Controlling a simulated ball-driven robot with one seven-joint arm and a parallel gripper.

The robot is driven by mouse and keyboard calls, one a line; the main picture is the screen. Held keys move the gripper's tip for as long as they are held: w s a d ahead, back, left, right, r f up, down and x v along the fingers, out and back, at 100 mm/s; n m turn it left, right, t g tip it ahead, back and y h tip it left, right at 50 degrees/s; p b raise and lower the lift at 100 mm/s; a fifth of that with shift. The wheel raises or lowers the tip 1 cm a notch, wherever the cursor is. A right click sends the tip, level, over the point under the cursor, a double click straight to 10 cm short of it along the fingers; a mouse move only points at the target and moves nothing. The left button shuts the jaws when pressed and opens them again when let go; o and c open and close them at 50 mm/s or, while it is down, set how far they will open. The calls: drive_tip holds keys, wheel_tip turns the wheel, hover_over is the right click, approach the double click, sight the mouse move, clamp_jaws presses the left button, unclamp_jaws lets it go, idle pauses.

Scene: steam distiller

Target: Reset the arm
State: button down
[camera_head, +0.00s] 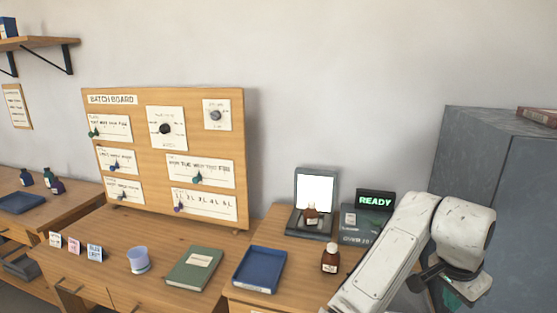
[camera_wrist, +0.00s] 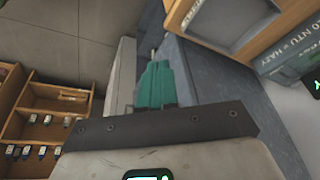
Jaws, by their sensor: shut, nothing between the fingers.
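My white arm rises at the lower right of the camera_head view, folded in front of the grey cabinet. In the wrist view my gripper (camera_wrist: 159,68) shows as two teal fingers side by side beyond a dark plate. The fingers are together with nothing between them. They are clear of the desk items, with floor and grey cabinet sides behind them. In the camera_head view the gripper is mostly hidden behind my arm at the lower right.
The right desk holds a blue tray (camera_head: 259,269), a brown bottle (camera_head: 330,260) and a lit device with another bottle (camera_head: 311,215). A READY display (camera_head: 375,200) stands beside my arm. A grey cabinet (camera_head: 520,215) is close on the right. Wooden shelving (camera_wrist: 40,120) shows in the wrist view.

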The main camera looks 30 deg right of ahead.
drive_tip(key=w+a+f+n+t+h, duration=0.25)
drive_tip(key=a+f+n, duration=0.45)
drive_tip(key=f+n, duration=0.5)
drive_tip(key=s+a+f+n+y, duration=0.3)
drive_tip(key=s+a+f+n, duration=0.1)
drive_tip(key=a, duration=0.5)
drive_tip(key=s+a+f+n+g+y, duration=0.1)
drive_tip(key=s+a+f+n+y, duration=0.2)
drive_tip(key=s+a+f, duration=0.4)
drive_tip(key=shift+a+n, duration=0.5)
drive_tip(key=shift+a, duration=0.6)
